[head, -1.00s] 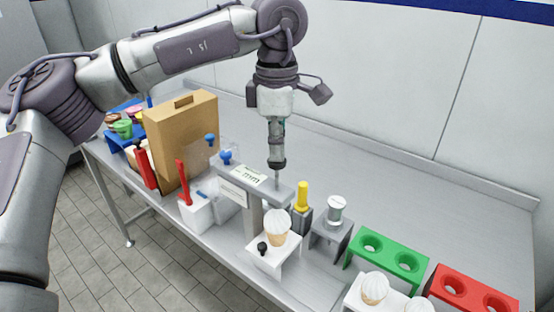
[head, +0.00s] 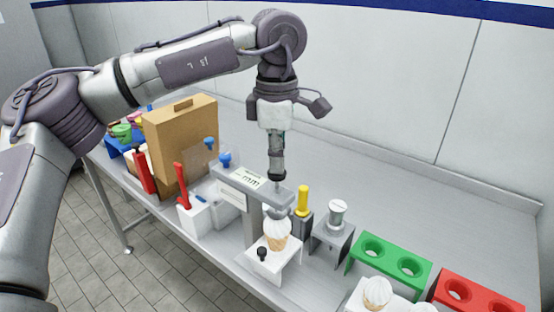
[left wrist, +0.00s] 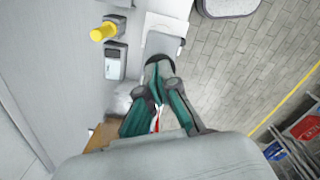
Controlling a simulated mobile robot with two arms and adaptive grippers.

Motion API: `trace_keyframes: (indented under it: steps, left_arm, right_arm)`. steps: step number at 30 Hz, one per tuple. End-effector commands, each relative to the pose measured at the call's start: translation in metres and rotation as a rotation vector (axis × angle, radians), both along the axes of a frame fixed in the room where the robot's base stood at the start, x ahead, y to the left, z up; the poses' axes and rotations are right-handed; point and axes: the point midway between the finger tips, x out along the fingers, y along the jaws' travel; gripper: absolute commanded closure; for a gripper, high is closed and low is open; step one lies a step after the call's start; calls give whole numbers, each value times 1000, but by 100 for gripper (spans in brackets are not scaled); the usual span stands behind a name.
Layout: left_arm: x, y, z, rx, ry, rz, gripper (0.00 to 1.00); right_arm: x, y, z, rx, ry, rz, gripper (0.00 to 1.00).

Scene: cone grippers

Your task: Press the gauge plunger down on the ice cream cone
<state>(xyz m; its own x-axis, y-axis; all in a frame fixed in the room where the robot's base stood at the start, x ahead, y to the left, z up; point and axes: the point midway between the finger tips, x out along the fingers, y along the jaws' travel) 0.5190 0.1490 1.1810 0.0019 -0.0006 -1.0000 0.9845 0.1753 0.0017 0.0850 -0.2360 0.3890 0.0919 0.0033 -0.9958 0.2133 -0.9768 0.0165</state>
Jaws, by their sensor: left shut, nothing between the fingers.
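The grey gauge (head: 238,186) stands on the bench with its arm reaching over an ice cream cone (head: 277,235) in a white stand (head: 290,262). The cone is upright, its white top just below the arm's end. The plunger (head: 277,186) pokes up as a short thin rod from that end. My left gripper (head: 277,175) is shut and empty, pointing down directly over the plunger, tips at or very near its top; I cannot tell whether they touch. In the left wrist view the shut fingers (left wrist: 158,68) cover the plunger, over the grey gauge arm (left wrist: 163,43).
A yellow-handled tool (head: 302,200) and a grey stand with a metal piece (head: 337,213) are close to the right. Green (head: 390,255) and red (head: 476,290) cone racks stand further right. A brown box (head: 182,145) stands left. The bench behind is clear.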

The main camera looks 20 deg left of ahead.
Motion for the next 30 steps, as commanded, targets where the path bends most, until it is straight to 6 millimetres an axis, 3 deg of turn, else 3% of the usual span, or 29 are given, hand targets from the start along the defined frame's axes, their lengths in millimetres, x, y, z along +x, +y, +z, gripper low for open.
trace_keyframes:
  steps: [14,30]
  left_arm:
    - [-1,0,0,2,4,-2,100]
    - [0,0,46,1,2,-1,100]
  right_arm:
    - [0,0,2,0,0,0,60]
    - [0,0,36,0,0,-1,60]
